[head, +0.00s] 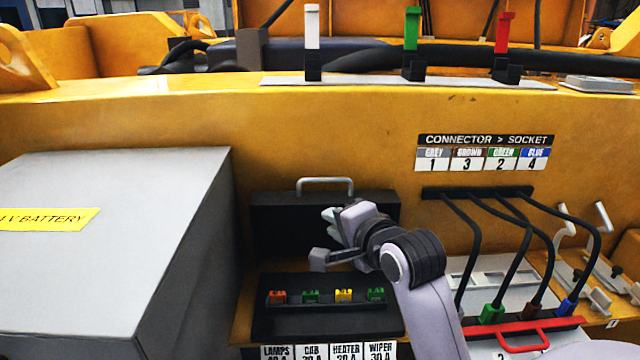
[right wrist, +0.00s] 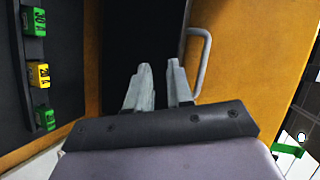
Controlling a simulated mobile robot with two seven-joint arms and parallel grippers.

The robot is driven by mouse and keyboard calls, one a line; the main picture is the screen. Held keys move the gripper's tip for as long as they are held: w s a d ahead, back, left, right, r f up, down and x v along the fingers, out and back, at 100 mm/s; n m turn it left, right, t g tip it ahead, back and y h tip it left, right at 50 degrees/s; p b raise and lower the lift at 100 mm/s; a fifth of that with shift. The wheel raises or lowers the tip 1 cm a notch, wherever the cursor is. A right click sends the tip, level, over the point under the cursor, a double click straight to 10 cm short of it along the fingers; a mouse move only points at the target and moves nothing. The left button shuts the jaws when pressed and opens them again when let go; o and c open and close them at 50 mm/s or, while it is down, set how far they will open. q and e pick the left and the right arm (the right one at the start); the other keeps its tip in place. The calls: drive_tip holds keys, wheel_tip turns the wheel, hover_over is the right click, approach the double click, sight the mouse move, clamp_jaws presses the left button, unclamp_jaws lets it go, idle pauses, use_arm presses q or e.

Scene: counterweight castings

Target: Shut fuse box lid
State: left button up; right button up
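The fuse box (head: 328,322) is open. Its black lid (head: 283,222) stands upright against the yellow panel, with a grey bar handle (head: 325,181) along its top edge. Several coloured fuses sit in a row in the box. My right gripper (head: 322,238) is in front of the lid, above the fuses and below the handle. Its fingers stand apart with nothing between them. In the right wrist view, the gripper (right wrist: 159,66) points at the dark lid (right wrist: 130,30), and the handle (right wrist: 203,60) is right of the fingers. My left gripper is not in view.
A large grey battery box (head: 110,250) stands left of the fuse box. To the right, several cables with coloured plugs run to sockets near a red bar handle (head: 520,336). Three levers, white (head: 312,28), green (head: 411,30) and red (head: 502,34), stand on the ledge above.

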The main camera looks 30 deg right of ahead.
sight(322, 181)
drive_tip(key=shift+w+d+r+m+t+p, duration=0.1)
drive_tip(key=shift+w+d+r+m+t, duration=0.3)
drive_tip(key=shift+w, duration=1.05)
drive_tip(key=shift+w+d+r+m+t+p, duration=0.15)
drive_tip(key=shift+w+d+r+m, duration=0.5)
drive_tip(key=shift+w, duration=0.85)
drive_tip(key=shift+w+d+r+m+t+p, duration=0.1)
drive_tip(key=shift+w+d+r+m+t, duration=0.15)
drive_tip(key=shift+w+r+m, duration=0.85)
drive_tip(key=shift+w+f+n, duration=0.3)
drive_tip(key=shift+f+n, duration=0.05)
drive_tip(key=shift+n, duration=0.1)
clamp_jaws()
